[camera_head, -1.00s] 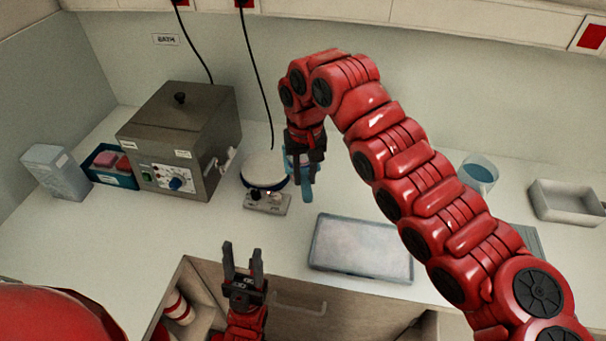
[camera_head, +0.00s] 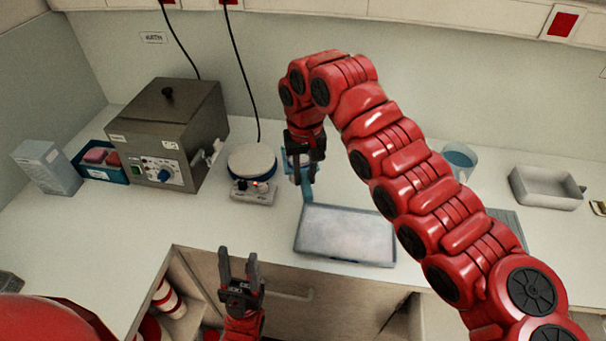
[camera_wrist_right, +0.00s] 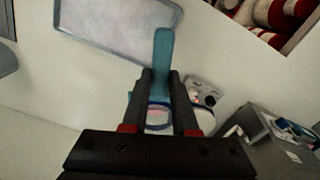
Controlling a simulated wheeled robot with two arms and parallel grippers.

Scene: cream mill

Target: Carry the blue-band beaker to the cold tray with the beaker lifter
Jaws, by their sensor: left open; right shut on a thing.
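My right gripper (camera_head: 304,178) is shut on the teal beaker lifter (camera_wrist_right: 163,58) above the counter, between the hot plate and the flat tray. A glass beaker (camera_wrist_right: 158,120) shows between and beyond the fingers in the right wrist view, with a pinkish and blue band. It appears to be in the lifter, but the fingers hide how it sits. The frosty cold tray (camera_head: 345,257) lies flat and bare on the counter, just right of the lifter's lower end. My left gripper (camera_head: 240,268) is open and empty, in front of the counter's front edge.
The hot plate (camera_head: 254,189) with a white round top stands left of my right gripper. The grey bath (camera_head: 165,130), a blue bin (camera_head: 97,171) and a box (camera_head: 47,165) stand further left. A blue-tinted jug (camera_head: 459,160) and metal tray (camera_head: 545,188) are at right.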

